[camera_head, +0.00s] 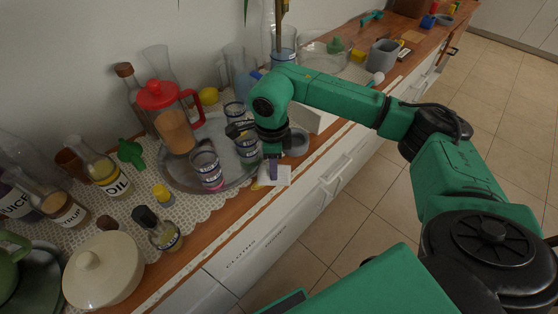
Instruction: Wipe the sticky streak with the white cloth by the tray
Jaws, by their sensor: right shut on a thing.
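My right gripper (272,171) points down at the counter's front edge, just right of the round metal tray (175,184). It is shut on the white cloth (283,178), which lies flat under the fingertips at the edge. A small yellowish patch (257,185) shows just left of the cloth and may be the sticky streak; the cloth and gripper may hide more of it. My left gripper is not in view.
The tray holds a red-lidded jug (175,130) and several striped glasses (206,168). A dark-capped bottle (157,229) and a lidded cream pot (103,269) stand to the left near the front edge. A grey bowl (297,142) stands just behind the gripper.

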